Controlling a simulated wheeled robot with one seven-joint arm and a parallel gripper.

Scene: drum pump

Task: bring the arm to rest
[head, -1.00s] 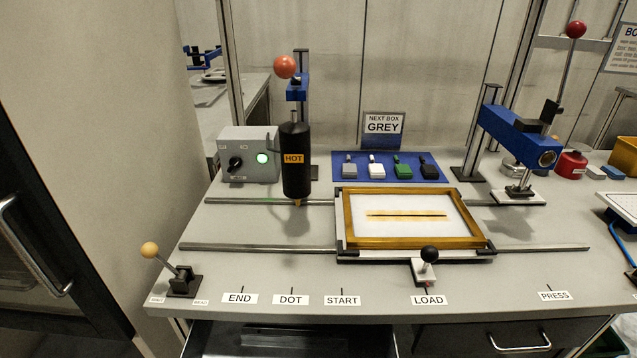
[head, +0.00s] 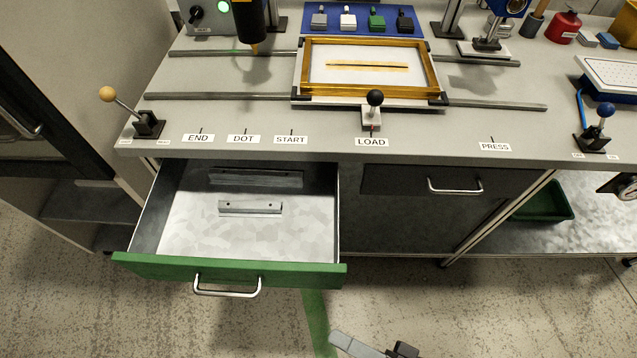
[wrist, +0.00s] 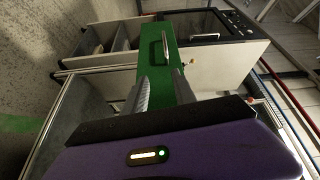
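My gripper (wrist: 160,84) shows in the wrist view with its two grey fingers apart and nothing seen held between them. Behind the fingers is a green panel with a metal handle (wrist: 166,46). In the head view, a grey and black piece at the bottom edge (head: 372,345) looks like part of my gripper, low in front of the bench. The rest of my arm is out of the head view.
An open drawer with a green front (head: 230,272) sticks out below the bench (head: 330,142), holding a metal bar (head: 250,207). A closed drawer (head: 415,180) is to its right. A gold frame (head: 370,92) lies on the bench. Floor (head: 500,310) at the right front is clear.

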